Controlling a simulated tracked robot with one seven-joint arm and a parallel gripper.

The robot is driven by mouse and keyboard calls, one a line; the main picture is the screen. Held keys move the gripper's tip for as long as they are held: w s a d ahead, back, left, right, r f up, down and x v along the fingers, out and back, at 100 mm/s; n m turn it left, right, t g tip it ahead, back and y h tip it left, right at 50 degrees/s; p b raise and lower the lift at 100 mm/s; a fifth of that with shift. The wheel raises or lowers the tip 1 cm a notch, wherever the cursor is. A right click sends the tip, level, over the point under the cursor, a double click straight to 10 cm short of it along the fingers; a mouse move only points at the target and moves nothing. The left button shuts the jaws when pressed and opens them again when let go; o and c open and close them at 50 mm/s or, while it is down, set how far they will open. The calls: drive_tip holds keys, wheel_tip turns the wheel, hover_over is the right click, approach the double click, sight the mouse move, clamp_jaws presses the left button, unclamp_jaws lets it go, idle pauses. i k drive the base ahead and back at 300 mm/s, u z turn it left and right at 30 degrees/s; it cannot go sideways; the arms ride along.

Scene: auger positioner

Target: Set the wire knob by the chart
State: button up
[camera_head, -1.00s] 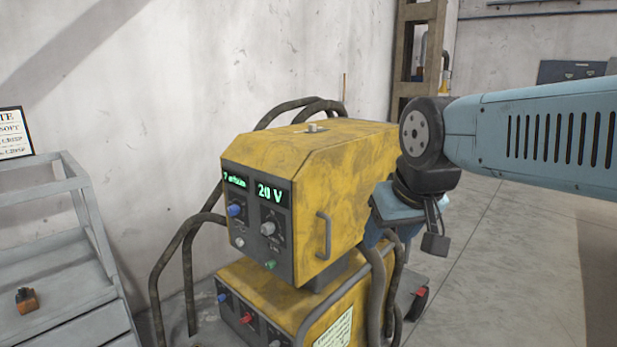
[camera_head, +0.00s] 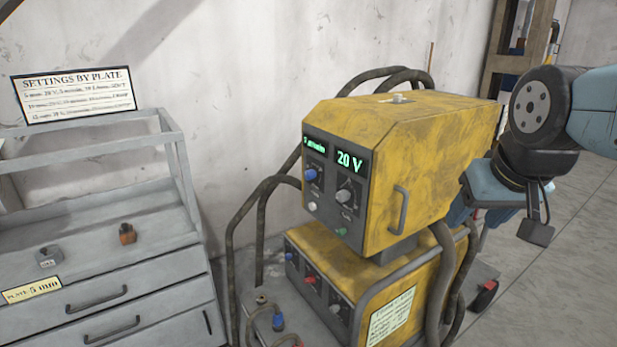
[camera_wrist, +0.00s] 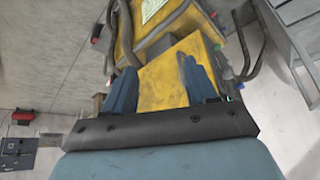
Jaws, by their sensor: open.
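The yellow welding unit (camera_head: 415,150) stands in the middle of the head view. Its front panel has a small green m/min display (camera_head: 315,145), whose digit is too small to read surely, with a blue knob (camera_head: 310,175) below it. Beside it a display (camera_head: 349,161) reads 20 V above a grey knob (camera_head: 343,196). The chart "Settings by plate" (camera_head: 72,95) stands on the grey bench at left; its lines are small and blurred. A label (camera_head: 31,290) reads plate 5 mm. My gripper (camera_wrist: 158,66) is open and empty, at the unit's right side, away from the knobs.
A lower yellow unit (camera_head: 360,275) with more knobs sits beneath. Dark hoses (camera_head: 265,205) loop at its left and right. A handle (camera_head: 400,210) juts from the upper unit's side. The bench (camera_head: 150,245) carries a small orange-brown object (camera_head: 127,233) and a grey one (camera_head: 47,257).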

sight(310, 175)
drive_tip(key=u, duration=1.25)
drive_tip(key=i, duration=0.1)
drive_tip(key=z, duration=2.6)
drive_tip(key=k, duration=1)
drive_tip(key=u, duration=1.8)
drive_tip(key=i, duration=1)
drive_tip(key=u, duration=0.15)
